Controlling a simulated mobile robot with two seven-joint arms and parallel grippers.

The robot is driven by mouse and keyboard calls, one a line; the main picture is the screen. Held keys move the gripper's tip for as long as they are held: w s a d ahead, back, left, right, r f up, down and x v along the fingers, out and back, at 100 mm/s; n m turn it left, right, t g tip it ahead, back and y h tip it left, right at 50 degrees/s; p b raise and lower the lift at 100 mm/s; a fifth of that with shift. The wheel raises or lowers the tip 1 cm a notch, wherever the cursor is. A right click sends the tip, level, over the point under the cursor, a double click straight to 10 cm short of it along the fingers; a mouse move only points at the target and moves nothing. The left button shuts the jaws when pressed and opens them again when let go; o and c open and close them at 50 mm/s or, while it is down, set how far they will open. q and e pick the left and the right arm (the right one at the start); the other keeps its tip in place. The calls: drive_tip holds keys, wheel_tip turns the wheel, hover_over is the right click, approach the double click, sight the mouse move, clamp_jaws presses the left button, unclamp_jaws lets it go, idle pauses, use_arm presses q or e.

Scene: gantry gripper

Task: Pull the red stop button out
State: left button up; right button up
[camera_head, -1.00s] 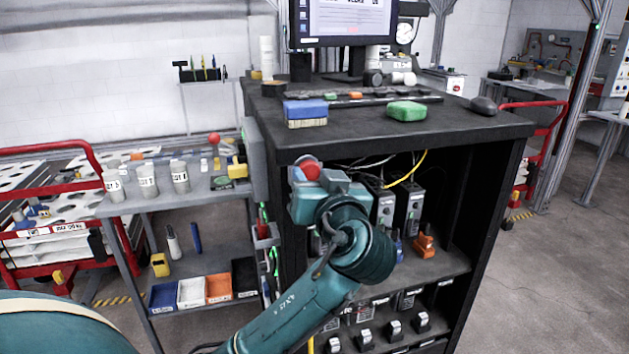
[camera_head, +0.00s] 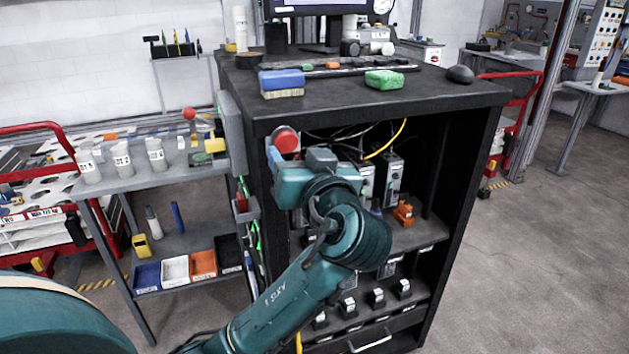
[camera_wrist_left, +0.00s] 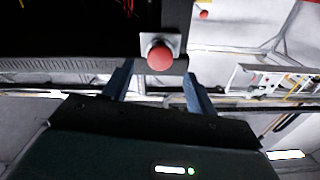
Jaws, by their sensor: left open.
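The red stop button (camera_head: 285,139) is a round red knob on the left front side of the black cabinet, just under its top. In the left wrist view the button (camera_wrist_left: 160,56) stands out from a pale square plate, just beyond and between the fingertips. My left gripper (camera_wrist_left: 158,72) is open and empty, one blue-grey finger to each side of the button's line, with no contact visible. In the head view my left wrist is close in front of the button, and the fingers are mostly hidden behind it.
The black cabinet top (camera_head: 350,101) overhangs close above my wrist. A blue sponge (camera_head: 282,80) and green sponge (camera_head: 384,79) lie on it. A grey shelf cart (camera_head: 110,187) with cups and bins stands left. Cabinet shelves hold boxes and cables. The floor at right is clear.

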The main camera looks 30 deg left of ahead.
use_arm(q)
drive_tip(key=v, duration=0.9)
drive_tip(key=shift+s+d+b, duration=0.25)
drive_tip(key=shift+s+b, duration=0.05)
drive_tip(key=shift+b, duration=0.1)
